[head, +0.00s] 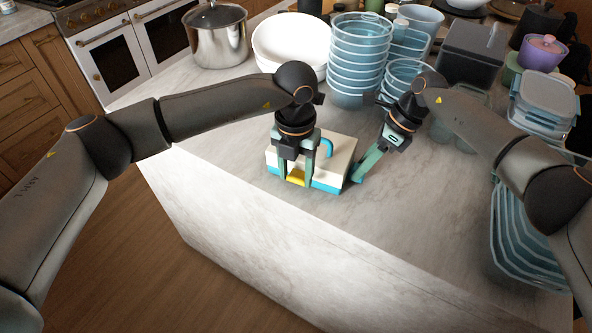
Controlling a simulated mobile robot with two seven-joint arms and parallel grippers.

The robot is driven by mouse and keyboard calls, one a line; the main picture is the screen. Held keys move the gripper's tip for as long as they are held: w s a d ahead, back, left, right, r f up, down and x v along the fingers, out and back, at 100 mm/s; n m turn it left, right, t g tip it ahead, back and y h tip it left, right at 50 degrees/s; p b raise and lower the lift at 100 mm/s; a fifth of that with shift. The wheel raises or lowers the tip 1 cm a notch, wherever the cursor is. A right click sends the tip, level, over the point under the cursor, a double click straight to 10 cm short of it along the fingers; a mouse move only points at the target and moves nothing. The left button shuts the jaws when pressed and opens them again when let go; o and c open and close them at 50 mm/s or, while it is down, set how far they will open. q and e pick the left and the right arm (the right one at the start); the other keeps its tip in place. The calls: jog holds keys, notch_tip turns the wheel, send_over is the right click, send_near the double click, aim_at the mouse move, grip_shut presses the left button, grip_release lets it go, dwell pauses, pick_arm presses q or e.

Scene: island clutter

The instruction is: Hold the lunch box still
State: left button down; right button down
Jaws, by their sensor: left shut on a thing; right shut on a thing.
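The lunch box (338,157) is white with a blue lower edge, a blue handle (327,147) and a yellow part (297,180) at its front. It sits flat on the marble island near the front edge. My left gripper (296,182) points down over its front left, with its fingers on either side of the yellow part. My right gripper (358,178) reaches down to the box's right end and is shut on it. The arms and fingers hide parts of the box's top and front, and the exact grip contacts are hard to see.
Behind stand a steel pot (218,40), white bowls (290,42) and stacked blue containers (357,55). A dark grey bin (472,52), a purple pot (540,55) and more containers (525,235) crowd the right. The marble counter (215,125) is clear left of the box.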

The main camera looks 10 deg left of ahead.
pick_arm(q)
jog(key=shift+a+f, duration=0.1)
jog(key=t, duration=0.1)
jog(key=f+t+h, duration=0.1)
jog(key=t, duration=0.1)
jog(key=s+f+t, duration=0.1)
jog(key=t, duration=0.1)
jog(key=shift+s+a, duration=0.1)
jog(key=shift+a, duration=0.05)
jog(key=shift+f+t+h, duration=0.2)
jog(key=shift+t+h, duration=0.1)
jog(key=shift+t, duration=0.65)
jog(key=shift+f+t+h, duration=0.2)
jog(key=shift+t+h, duration=0.1)
jog(key=shift+t, duration=0.65)
jog(key=shift+f, duration=0.1)
jog(key=shift+c, duration=1.2)
grip_release()
jog(key=v, duration=1.2)
jog(key=shift+s+f, duration=0.15)
